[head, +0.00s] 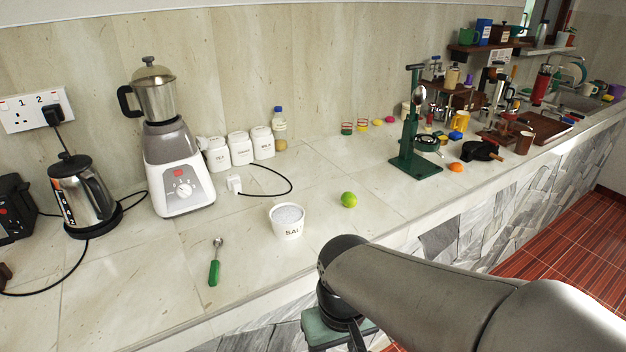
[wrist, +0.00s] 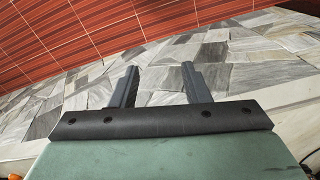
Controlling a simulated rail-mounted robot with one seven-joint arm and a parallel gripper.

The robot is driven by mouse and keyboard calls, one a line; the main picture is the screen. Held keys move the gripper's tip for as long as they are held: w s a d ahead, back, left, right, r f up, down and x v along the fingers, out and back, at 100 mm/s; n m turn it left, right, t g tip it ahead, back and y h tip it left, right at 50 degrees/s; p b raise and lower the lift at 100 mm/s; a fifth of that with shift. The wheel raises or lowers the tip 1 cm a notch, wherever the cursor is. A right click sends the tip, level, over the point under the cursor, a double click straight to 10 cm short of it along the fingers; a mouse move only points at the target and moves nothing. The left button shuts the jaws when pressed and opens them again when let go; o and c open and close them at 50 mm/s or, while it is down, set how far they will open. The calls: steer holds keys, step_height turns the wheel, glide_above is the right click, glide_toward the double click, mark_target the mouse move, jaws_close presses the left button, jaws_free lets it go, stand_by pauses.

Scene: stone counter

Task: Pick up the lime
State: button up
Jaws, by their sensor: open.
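The lime (head: 349,199) is a small bright green ball on the stone counter (head: 330,230), right of the white salt tub (head: 287,221) and apart from it. My arm reaches in from the lower right of the head view, with its wrist in front of the counter's front edge. My gripper (wrist: 158,82) shows in the wrist view with two dark fingers spread apart and nothing between them. It faces the stone-clad counter front and the red tiled floor. The lime is not in the wrist view. In the head view the fingers are hidden.
A green-handled spoon (head: 214,264) lies left of the salt tub. A blender (head: 177,140), a kettle (head: 82,195) and white canisters (head: 241,148) stand behind. A green press stand (head: 413,140) is right of the lime. The counter around the lime is clear.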

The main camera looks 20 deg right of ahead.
stand_by(0.3)
steer(key=o, duration=0.7)
step_height(320, 180, up, 7)
steer(key=n+t+h+b, duration=0.3)
steer(key=n+t+h, duration=0.1)
steer(key=n, duration=2.3)
glide_above(348, 197)
steer(key=s+a, duration=0.5)
steer(key=s, duration=0.1)
steer(key=x, duration=1.1)
steer(key=shift+w+d+f+p, duration=0.1)
steer(key=shift+p, duration=0.25)
steer(key=shift+x, duration=3)
